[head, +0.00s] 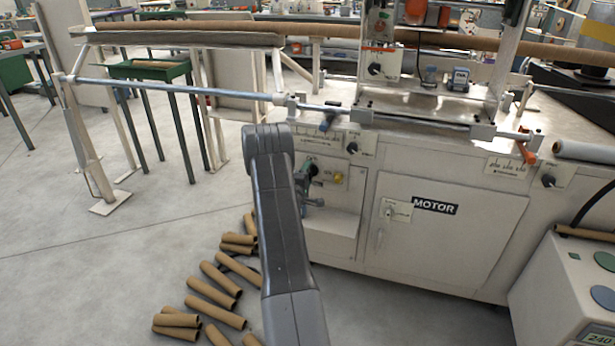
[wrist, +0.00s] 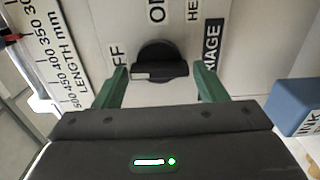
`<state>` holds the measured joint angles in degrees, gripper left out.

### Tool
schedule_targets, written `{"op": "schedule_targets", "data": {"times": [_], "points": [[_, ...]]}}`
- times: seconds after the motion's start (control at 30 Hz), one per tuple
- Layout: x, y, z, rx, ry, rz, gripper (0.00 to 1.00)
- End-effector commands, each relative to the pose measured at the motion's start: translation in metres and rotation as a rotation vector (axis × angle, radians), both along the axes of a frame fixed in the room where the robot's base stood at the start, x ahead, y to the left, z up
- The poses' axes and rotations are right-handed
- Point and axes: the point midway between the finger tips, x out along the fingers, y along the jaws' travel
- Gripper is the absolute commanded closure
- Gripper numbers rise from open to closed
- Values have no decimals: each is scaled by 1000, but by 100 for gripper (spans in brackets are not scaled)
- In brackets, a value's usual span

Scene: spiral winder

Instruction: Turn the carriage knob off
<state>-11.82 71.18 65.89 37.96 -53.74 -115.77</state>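In the wrist view a black round knob (wrist: 161,62) with a raised bar grip sits on a pale panel. The bar lies roughly crosswise, with a white mark at its left end. An OFF label (wrist: 117,56) is just left of the knob, and a partly cut-off ON label is above it. A dark label (wrist: 212,45) ending in "AGE" is at the right. My gripper (wrist: 160,69) is open, its green fingers on either side of the bar with a gap at each side. In the head view my arm partly hides the gripper and this knob cannot be made out clearly.
A length scale (wrist: 55,60) and a blue block (wrist: 300,106) flank the knob in the wrist view. The head view shows the cabinet with its MOTOR label (head: 435,206), other black knobs on its front, and several cardboard tubes (head: 211,292) on the floor.

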Motion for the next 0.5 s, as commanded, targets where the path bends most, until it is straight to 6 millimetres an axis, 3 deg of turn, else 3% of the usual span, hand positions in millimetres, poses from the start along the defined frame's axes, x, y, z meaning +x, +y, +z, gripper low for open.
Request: {"op": "schedule_targets", "data": {"times": [0.37, 0.5], "points": [[-2, 0, 0, 2, -1, -1, 24], [-14, 5, 0, 3, 1, 0, 24]]}}
